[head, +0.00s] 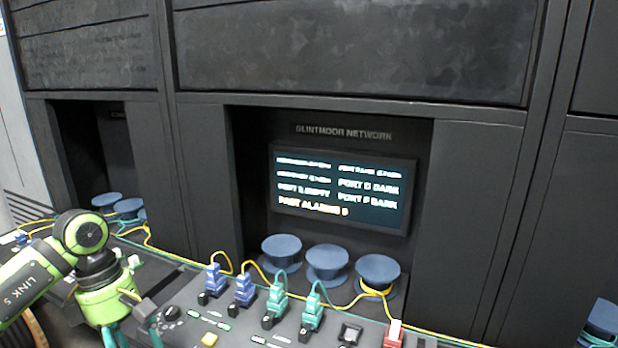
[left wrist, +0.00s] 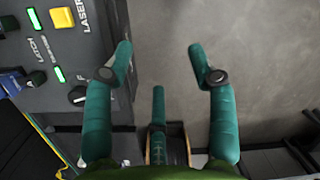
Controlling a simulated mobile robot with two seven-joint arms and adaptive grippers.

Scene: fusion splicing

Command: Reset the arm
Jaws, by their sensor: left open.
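My left arm comes in from the left in the head view, with a green wrist. My left gripper (head: 131,340) points down at the panel's left front, its teal fingers partly cut off by the lower edge. In the left wrist view my left gripper (left wrist: 160,62) has its teal fingers spread wide, with nothing between them. They are over a bare grey surface, just right of the control panel (left wrist: 90,45). My right gripper is in neither view.
The panel carries a black knob (head: 171,314), a yellow button (head: 210,339), blue connectors (head: 243,290), teal connectors (head: 277,300) and a red connector (head: 393,335) with yellow cables.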

